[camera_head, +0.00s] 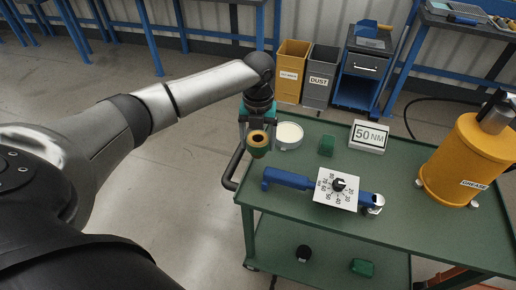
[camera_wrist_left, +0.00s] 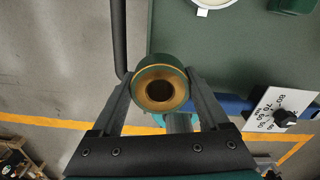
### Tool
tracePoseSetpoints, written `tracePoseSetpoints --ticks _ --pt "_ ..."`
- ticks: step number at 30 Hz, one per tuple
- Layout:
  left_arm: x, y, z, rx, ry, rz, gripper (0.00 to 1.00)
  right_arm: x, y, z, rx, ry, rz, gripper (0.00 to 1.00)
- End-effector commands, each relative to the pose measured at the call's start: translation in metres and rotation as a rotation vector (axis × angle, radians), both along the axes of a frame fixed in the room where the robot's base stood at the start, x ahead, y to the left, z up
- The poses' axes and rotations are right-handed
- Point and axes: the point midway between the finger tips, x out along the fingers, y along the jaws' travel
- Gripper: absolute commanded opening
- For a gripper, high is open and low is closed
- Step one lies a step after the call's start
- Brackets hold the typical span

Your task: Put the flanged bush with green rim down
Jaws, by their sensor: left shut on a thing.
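The flanged bush with green rim (camera_head: 259,144) is a short brass-coloured ring with a dark bore and a green band. My left gripper (camera_head: 257,128) is shut on it and holds it near the left edge of the green cart top (camera_head: 420,160). In the left wrist view the bush (camera_wrist_left: 160,90) sits between the two fingers of the left gripper (camera_wrist_left: 162,100), its bore facing the camera. I cannot tell how high it is above the cart. My right gripper is not in view.
A blue torque tool (camera_head: 285,178) with a white dial plate (camera_head: 336,188) lies on the cart. Around it are a white round dish (camera_head: 288,135), a green block (camera_head: 327,146), a "50 NM" sign (camera_head: 368,136) and a yellow grease canister (camera_head: 458,160). A black handle (camera_head: 233,165) runs along the left edge.

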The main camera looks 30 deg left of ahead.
Motion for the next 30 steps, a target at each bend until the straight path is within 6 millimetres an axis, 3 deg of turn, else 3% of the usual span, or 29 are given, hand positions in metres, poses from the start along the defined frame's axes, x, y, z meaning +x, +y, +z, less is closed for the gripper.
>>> tracePoseSetpoints --ticks 1,5,29,30 --pt "0.0 0.0 -0.011 -0.001 0.0 0.001 0.06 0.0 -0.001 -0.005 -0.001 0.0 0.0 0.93" --pt "0.001 0.0 -0.023 -0.001 -0.002 0.001 0.06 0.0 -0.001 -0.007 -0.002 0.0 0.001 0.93" --pt "0.001 0.0 -0.036 -0.001 -0.004 0.0 0.06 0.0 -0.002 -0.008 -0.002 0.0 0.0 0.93" --pt "0.0 0.0 -0.036 0.0 -0.001 0.0 0.83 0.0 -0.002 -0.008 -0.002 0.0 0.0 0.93"
